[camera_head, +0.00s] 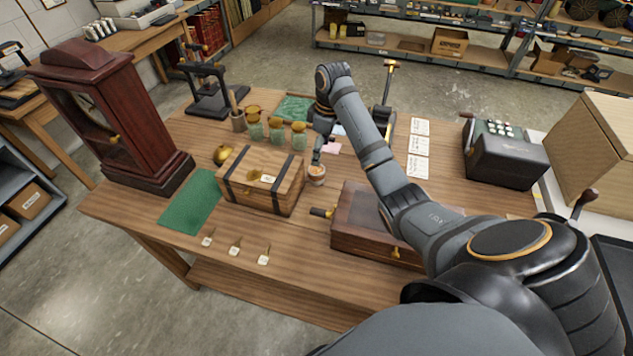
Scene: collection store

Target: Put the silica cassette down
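My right arm reaches in from the lower right, and its gripper (317,158) points down over the middle of the table, just right of the strapped wooden box. A small pale round container with an orange top (317,176) is right below the fingertips. It may be the silica cassette, but it is too small to be sure. I cannot tell whether the fingers touch it or how far they are apart. My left gripper is not in view.
The strapped wooden box (262,180) and a dark wooden case (358,225) flank the spot. A tall clock (110,115), green mat (190,202) and several small tags (235,247) are left and in front. White cards (419,146) lie right.

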